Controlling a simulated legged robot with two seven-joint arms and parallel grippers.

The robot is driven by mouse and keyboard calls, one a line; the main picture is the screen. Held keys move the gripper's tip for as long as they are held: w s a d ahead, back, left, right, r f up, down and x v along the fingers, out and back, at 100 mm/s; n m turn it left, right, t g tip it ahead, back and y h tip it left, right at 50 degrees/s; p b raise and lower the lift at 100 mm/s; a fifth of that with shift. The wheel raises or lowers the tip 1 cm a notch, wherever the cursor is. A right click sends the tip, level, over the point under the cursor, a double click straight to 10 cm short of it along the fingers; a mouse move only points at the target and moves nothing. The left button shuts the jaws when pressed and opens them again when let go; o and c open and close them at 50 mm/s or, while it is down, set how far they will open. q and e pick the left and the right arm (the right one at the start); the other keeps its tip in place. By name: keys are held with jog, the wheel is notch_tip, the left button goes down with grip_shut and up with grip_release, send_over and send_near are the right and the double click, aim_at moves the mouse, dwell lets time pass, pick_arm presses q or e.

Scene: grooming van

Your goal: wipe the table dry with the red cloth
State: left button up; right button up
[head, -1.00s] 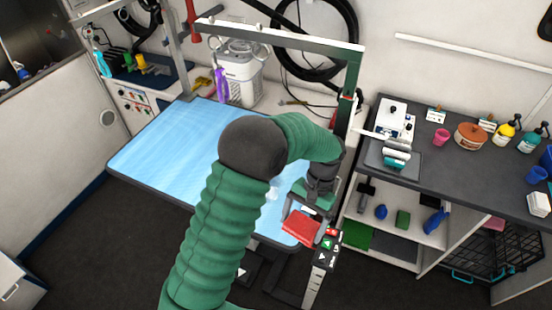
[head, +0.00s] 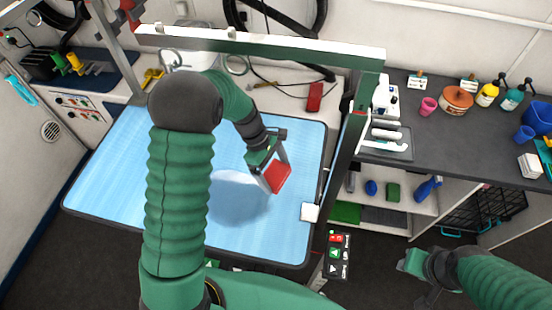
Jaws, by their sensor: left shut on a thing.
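The grooming table (head: 110,190) has a light blue top, with a smooth, rounded, greyish-blue wet patch (head: 238,200) near its middle. My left gripper (head: 272,170) is shut on the red cloth (head: 278,178), a small folded red pad. It holds the cloth at the right edge of the wet patch, low over the tabletop. I cannot tell whether the cloth touches the surface. My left forearm hides part of the table left of the patch. My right gripper (head: 428,277) is at the lower right, off the table. Its fingers are too unclear to tell open or shut.
A green and white overhead frame (head: 260,44) crosses above the table's back, its post (head: 347,165) at the right side. A small white block (head: 310,212) is at the table's right edge. A dark counter (head: 450,135) with bottles and pots stands right.

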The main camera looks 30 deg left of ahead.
pick_arm(q)
jog(key=shift+s+a+f+b, duration=0.8)
jog(key=shift+a+b, duration=0.1)
jog(key=shift+b, duration=0.1)
jog(key=f+b, duration=0.2)
jog(key=f, duration=0.1)
jog(key=w+f+b, duration=0.1)
jog(key=b, duration=0.1)
jog(key=shift+w+d+f, duration=0.1)
jog(key=shift+d+f, duration=0.05)
jog(key=shift+d, duration=0.3)
jog(key=shift+s, duration=0.3)
jog(key=shift+w+a, duration=0.1)
jog(key=shift+a, duration=0.25)
pick_arm(e)
jog(key=f, duration=0.2)
jog(key=a+f, duration=0.1)
jog(key=s+f, duration=0.1)
jog(key=f, duration=0.1)
jog(key=shift+s+a+f, duration=0.1)
jog(key=shift+a+f, duration=0.1)
jog(key=shift+f, duration=0.1)
pick_arm(q)
jog(key=shift+d+f, duration=0.25)
jog(key=shift+d, duration=0.05)
pick_arm(e)
jog(key=shift+s+d+f, duration=0.1)
jog(key=shift+d+f, duration=0.05)
jog(key=shift+d, duration=0.15)
